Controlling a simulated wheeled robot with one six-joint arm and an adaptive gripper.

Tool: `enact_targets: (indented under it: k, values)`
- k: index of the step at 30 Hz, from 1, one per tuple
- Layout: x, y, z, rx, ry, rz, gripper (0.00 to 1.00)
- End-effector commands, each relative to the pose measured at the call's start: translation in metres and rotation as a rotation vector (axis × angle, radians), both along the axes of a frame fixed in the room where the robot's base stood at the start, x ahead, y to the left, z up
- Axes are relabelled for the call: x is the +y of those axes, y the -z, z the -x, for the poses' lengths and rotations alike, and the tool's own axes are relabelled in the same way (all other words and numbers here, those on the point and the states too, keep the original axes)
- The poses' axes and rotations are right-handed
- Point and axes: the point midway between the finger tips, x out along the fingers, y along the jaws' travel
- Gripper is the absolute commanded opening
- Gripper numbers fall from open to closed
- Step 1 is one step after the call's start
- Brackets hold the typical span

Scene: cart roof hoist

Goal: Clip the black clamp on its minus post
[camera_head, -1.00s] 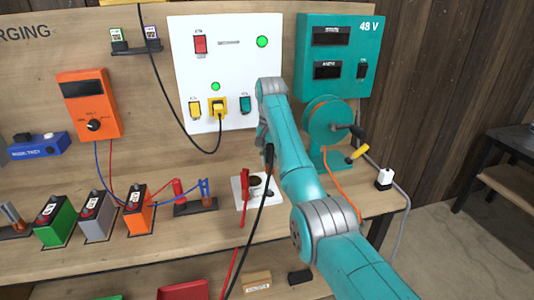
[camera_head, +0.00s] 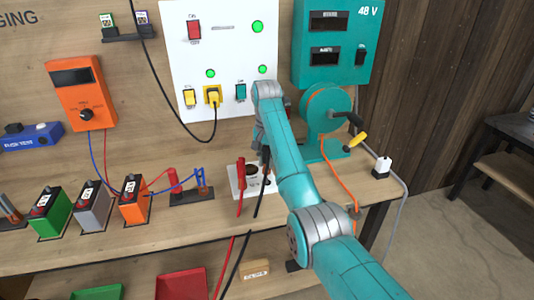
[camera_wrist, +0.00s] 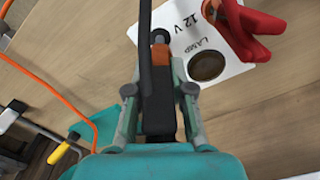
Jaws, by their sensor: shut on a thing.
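My gripper (camera_wrist: 158,95) is shut on the black clamp (camera_wrist: 158,110), whose dark body lies between the two fingers. In the head view the clamp (camera_head: 265,155) is over the right part of the white lamp plate (camera_head: 237,185), partly hidden by my arm. In the wrist view a dark round knob, which may be the minus post (camera_wrist: 161,36), and a copper-coloured part show just beyond the clamp. I cannot tell whether the jaws are around the post. The red clamp (camera_wrist: 250,30) sits on the plate's other side, beside the dark round lamp (camera_wrist: 207,65).
A black cable (camera_head: 262,195) hangs from the black clamp over the bench edge. The teal reel (camera_head: 326,110) stands right of my arm with an orange cable. Orange, grey and green batteries (camera_head: 92,212) stand left. The bench between the orange battery and plate holds a small stand (camera_head: 191,196).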

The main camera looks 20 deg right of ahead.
Motion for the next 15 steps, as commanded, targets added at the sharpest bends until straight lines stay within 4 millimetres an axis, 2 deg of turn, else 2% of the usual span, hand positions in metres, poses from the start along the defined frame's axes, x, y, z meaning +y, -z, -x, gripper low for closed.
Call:
enact_targets:
  k: [6, 15]
  values:
    - [0.0016, 0.0094, 0.0014, 0.000, 0.000, 0.000, 0.00]
    - [0.0018, 0.0112, 0.0016, 0.000, 0.000, 0.000, 0.00]
